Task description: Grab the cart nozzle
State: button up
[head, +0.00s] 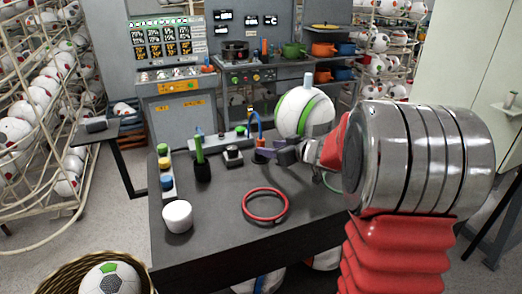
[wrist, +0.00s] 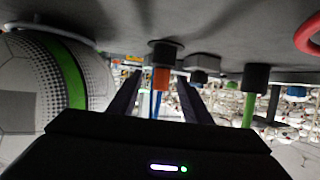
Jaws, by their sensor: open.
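The nozzle, an orange piece with a blue hose, stands upright in a black holder on the dark cart top (head: 225,235). In the head view the nozzle (head: 262,141) is partly hidden by my gripper (head: 270,152), which reaches in from the right, low over the top. In the wrist view, which is upside down, the orange nozzle (wrist: 161,79) appears between the two dark fingers of my gripper (wrist: 159,86). The fingers are apart and no contact shows. I cannot tell how deep the nozzle is between them.
A white-green ball (head: 304,112) sits close behind my gripper. A green tool (head: 199,149) in a black holder and a white cup (head: 177,216) stand to the left. A red ring (head: 265,205) lies in front, with bare cart top around it.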

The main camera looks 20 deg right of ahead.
jog(key=shift+w+a+f, duration=0.15)
jog(key=shift+w, duration=0.2)
jog(key=shift+x, duration=2.6)
jog(key=shift+a, duration=0.15)
jog(key=shift+c, duration=0.7)
grip_shut()
